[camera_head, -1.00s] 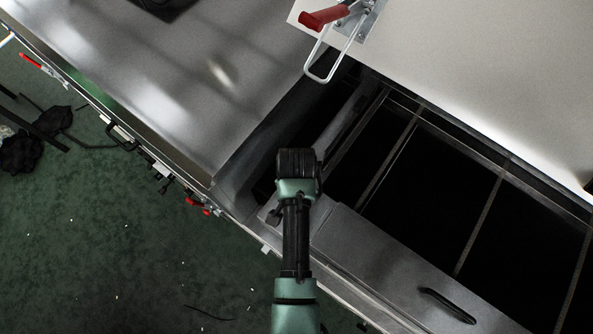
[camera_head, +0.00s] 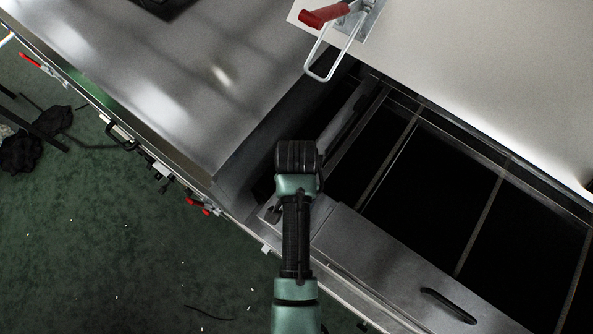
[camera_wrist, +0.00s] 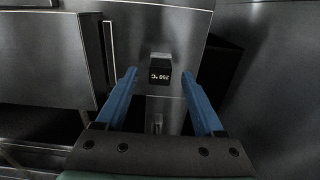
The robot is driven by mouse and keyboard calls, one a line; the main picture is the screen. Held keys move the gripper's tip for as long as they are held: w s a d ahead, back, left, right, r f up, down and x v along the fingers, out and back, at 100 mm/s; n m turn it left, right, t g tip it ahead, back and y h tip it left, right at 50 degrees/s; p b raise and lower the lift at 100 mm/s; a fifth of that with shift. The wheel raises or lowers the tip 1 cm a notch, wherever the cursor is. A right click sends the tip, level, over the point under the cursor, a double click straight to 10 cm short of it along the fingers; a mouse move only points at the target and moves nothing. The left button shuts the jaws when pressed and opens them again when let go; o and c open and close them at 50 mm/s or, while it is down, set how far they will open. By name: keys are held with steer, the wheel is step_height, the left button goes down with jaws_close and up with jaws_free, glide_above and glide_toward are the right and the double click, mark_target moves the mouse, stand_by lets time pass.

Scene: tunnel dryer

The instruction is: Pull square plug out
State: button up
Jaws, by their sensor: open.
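A small black square plug (camera_wrist: 159,75) with white markings shows in the wrist view, set against a grey metal panel (camera_wrist: 165,30). My gripper (camera_wrist: 161,85) is open, with its two blue fingers apart. In that view the plug appears between and a little beyond the fingertips, and neither finger is seen touching it. In the head view my arm reaches into the gap beside the dark open bay. My fingers and the plug are hidden there beneath my wrist.
The open bay (camera_head: 388,195) has metal edges and thin bars. A cover plate with a black handle (camera_head: 447,305) lies at its front. A red-handled clamp (camera_head: 326,17) stands at the top, and a broad metal top (camera_head: 150,85) lies to the left.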

step_height(320, 180, up, 11)
steer(key=shift+f, duration=0.15)
stand_by(0.4)
